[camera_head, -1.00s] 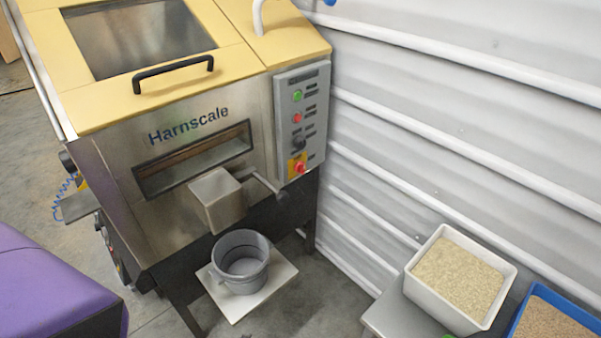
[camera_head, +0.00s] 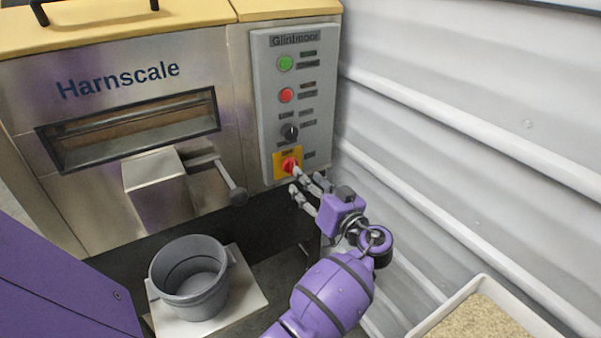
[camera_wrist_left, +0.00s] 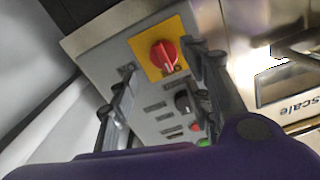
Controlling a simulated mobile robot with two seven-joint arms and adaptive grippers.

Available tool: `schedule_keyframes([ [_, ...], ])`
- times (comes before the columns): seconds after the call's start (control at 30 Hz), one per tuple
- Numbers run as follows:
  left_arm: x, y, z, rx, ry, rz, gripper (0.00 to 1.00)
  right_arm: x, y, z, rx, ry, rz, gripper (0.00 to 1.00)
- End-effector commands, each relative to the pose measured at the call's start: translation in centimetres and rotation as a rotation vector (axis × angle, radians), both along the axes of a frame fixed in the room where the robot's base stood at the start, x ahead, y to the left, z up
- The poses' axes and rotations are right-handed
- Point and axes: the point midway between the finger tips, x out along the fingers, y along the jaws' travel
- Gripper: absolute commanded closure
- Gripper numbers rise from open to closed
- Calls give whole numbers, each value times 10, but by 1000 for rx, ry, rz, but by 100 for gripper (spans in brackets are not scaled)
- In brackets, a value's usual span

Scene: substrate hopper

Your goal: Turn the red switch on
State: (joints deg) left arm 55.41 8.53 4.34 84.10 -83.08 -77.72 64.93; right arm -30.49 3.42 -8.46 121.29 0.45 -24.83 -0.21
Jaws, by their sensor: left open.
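The red switch (camera_head: 290,165) is a rotary knob on a yellow square plate, low on the grey control panel (camera_head: 262,110). In the left wrist view the red switch (camera_wrist_left: 165,55) shows face-on, with a pale mark near its edge. My left gripper (camera_head: 301,181) is open and empty, just below and to the right of the switch in the head view. In the wrist view its two fingers stand apart on either side of the knob's line. I cannot tell whether they touch it. My right gripper is not in view.
Above the switch are a black knob (camera_head: 289,132), a red button (camera_head: 286,95) and a green button (camera_head: 285,63). A lever with a round end (camera_head: 238,197) sticks out left of the panel. A grey bucket (camera_head: 190,280) stands below. A corrugated wall (camera_head: 450,120) is at right.

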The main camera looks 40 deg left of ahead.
Motion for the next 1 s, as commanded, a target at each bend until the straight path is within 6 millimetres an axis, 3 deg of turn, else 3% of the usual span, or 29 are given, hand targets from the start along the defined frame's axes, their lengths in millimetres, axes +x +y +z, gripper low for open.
schedule_keyframes([
  [0.33, 20, 51, 1, 2, 2, 0, 55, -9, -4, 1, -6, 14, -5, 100],
  [0.77, 25, 62, 0, -1, 2, -3, 55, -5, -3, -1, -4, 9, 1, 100],
  [1.0, 25, 61, 0, -1, 3, -4, 87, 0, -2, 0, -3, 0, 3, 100],
])
